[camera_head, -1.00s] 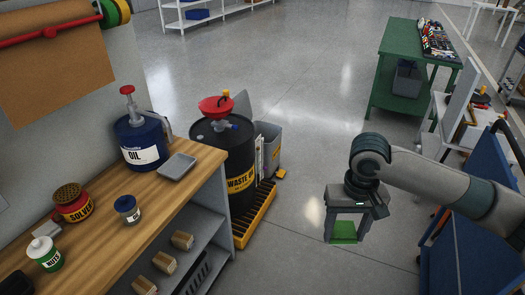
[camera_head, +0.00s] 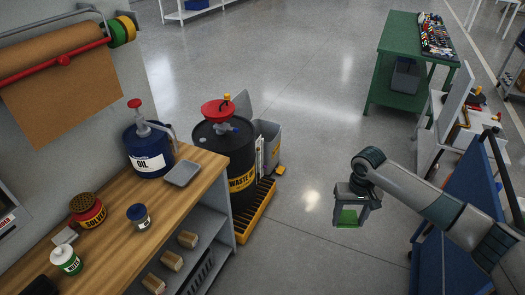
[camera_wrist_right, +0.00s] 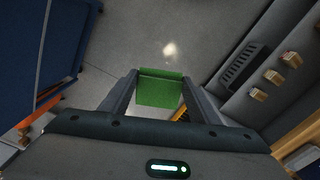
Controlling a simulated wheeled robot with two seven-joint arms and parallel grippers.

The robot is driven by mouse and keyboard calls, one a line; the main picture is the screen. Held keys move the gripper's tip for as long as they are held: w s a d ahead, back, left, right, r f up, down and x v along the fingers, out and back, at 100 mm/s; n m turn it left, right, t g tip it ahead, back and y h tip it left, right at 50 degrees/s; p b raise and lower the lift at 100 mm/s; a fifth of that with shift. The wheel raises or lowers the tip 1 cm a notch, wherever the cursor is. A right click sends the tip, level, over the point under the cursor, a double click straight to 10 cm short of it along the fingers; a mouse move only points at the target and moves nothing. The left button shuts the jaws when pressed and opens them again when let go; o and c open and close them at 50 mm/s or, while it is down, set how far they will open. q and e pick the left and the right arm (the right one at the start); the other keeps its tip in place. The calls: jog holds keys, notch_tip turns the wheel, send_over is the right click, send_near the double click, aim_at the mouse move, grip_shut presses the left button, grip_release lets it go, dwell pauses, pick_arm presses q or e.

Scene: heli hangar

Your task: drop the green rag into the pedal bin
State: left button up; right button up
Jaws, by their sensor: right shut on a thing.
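The green rag (camera_head: 347,217) hangs in my right gripper (camera_head: 352,222), which is shut on it. It is held in the air over bare floor, right of the drum. In the right wrist view the rag (camera_wrist_right: 160,90) shows flat between the two fingers. The pedal bin (camera_head: 270,144) looks like the grey box behind and right of the black drum, with a yellow pedal (camera_head: 280,170) at its foot. A grey panel behind the drum looks like its raised lid. The drum hides part of the bin, and its inside is not clear. My left gripper is out of view.
The black waste drum (camera_head: 240,175) with a red funnel stands on a yellow pallet (camera_head: 258,212), between workbench and bin. A wooden workbench (camera_head: 105,235) fills the lower left. A blue cart (camera_head: 450,220) stands right, beside my arm. Floor between drum and cart is clear.

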dwell(0.6)
jog(key=s+a+f+b, duration=0.3)
jog(key=s+f+b, duration=0.2)
jog(key=s+b, duration=0.3)
jog(key=s+a+f+b, duration=0.3)
jog(key=s+f+b, duration=0.3)
jog(key=s, duration=0.7)
jog(key=shift+a+f+n+b, duration=0.2)
jog(key=shift+a+n+b, duration=0.1)
jog(key=shift+b, duration=0.55)
